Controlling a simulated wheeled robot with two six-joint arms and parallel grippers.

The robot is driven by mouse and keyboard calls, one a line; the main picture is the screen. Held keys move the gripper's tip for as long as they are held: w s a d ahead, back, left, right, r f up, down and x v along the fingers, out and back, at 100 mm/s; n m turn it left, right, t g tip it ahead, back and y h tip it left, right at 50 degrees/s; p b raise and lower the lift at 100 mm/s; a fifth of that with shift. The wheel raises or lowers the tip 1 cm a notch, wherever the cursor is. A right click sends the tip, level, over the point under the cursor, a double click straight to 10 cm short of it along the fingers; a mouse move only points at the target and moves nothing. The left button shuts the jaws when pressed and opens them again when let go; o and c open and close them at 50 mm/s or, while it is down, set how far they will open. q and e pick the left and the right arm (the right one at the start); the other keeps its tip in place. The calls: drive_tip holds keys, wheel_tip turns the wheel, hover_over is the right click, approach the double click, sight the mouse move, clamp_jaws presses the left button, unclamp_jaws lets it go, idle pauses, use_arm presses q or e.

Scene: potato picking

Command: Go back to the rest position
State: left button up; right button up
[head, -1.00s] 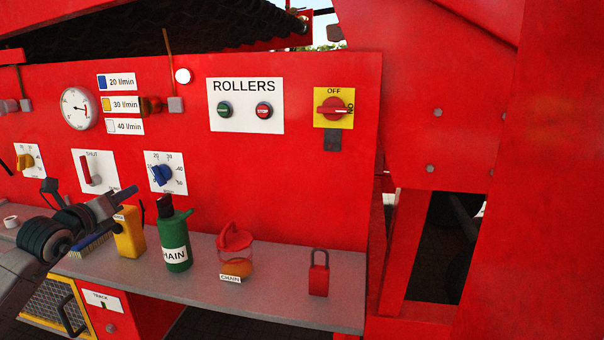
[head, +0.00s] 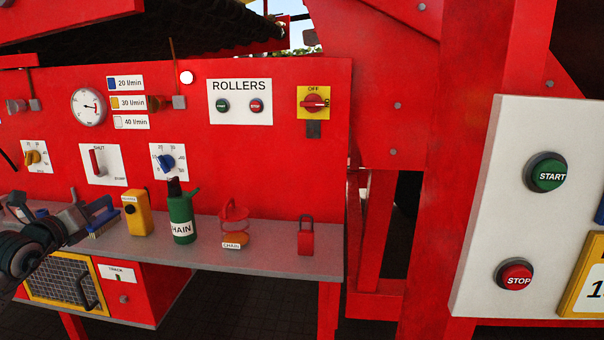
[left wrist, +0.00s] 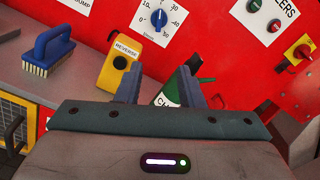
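My left gripper (head: 92,210) is at the left of the head view, in front of the grey shelf (head: 275,262), near the blue-handled brush (head: 104,226). In the left wrist view its two fingers (left wrist: 158,88) stand apart with nothing held between them. Beyond them are the yellow REVERSE box (left wrist: 120,62) and the green CHAIN bottle (left wrist: 178,88), partly hidden by a finger. My right gripper is in neither view.
A red panel (head: 230,155) with dials and switches rises behind. A white START/STOP panel (head: 520,225) is at the right.

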use_arm(q)
wheel_tip(320, 180, down, 28)
drive_tip(key=d+n, duration=0.2)
drive_tip(key=n, duration=0.8)
drive_tip(key=s+f+n+g+y, duration=0.2)
drive_tip(key=s+f+n, duration=0.2)
drive_tip(key=f, duration=0.5)
drive_tip(key=s+f+n+g+y, duration=0.1)
drive_tip(key=s+f+n, duration=0.3)
drive_tip(key=f, duration=0.6)
drive_tip(key=s+f+n+g+y, duration=0.2)
drive_tip(key=s+f+n, duration=0.2)
drive_tip(key=f, duration=0.5)
drive_tip(key=s+d+f+n+g, duration=0.3)
drive_tip(key=s+f, duration=0.6)
drive_tip(key=s+d+f+n+g, duration=0.2)
drive_tip(key=s+f+n+g, duration=0.1)
drive_tip(key=s+f, duration=0.6)
drive_tip(key=s+d+f+n+g+h, duration=0.1)
drive_tip(key=s+d+f+g, duration=0.1)
drive_tip(key=s, duration=0.5)
drive_tip(key=s+d+f+n+g, duration=0.1)
drive_tip(key=s+d+f, duration=0.4)
drive_tip(key=s+d, duration=0.1)
drive_tip(key=s+d+f+n+g+h, duration=0.1)
drive_tip(key=s+d+f, duration=0.3)
drive_tip(key=s, duration=0.5)
drive_tip(key=shift+g+h, duration=0.3)
drive_tip(key=shift+g, duration=0.5)
